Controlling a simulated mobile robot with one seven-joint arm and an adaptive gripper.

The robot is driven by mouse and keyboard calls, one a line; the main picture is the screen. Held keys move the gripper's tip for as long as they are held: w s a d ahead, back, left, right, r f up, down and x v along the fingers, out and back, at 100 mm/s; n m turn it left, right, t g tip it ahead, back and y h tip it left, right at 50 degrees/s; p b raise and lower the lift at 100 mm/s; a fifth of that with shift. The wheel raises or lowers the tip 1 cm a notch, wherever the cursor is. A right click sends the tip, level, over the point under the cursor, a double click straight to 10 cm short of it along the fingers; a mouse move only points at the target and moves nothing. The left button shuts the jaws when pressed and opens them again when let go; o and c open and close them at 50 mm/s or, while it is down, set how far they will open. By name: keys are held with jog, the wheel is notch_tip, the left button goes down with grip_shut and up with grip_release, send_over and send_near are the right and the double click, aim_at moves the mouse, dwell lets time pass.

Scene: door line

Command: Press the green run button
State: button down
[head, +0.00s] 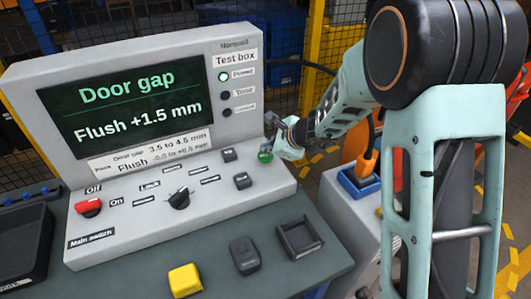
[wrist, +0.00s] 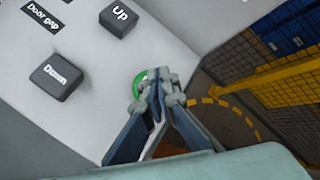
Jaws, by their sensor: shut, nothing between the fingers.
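The test box (head: 215,205) stands on the bench with its screen lit, showing "Door gap" and "Flush +1.5 mm". The green run button (head: 265,156) is at the right end of its sloping panel. In the wrist view the green button (wrist: 137,84) shows only as a curved green edge, the rest hidden behind my fingertips. My gripper (head: 277,145) is at the button, coming from the right. In the wrist view my gripper (wrist: 160,90) is shut and empty, its tips over the button. I cannot tell whether they touch it.
Dark Up (wrist: 119,17) and Down (wrist: 57,77) buttons lie left of the green one. A dark knob (head: 179,199) and red main switch (head: 89,207) are further left. Yellow (head: 185,280) and dark (head: 244,255) blocks and an open tray (head: 299,238) lie in front.

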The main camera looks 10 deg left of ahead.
jog(key=shift+r, duration=0.3)
jog(key=shift+r+p, duration=1.9)
jog(key=shift+r, duration=0.5)
notch_tip(320, 180, up, 9)
jog(key=p, duration=0.7)
send_over(267, 156)
jog(key=shift+f, duration=0.15)
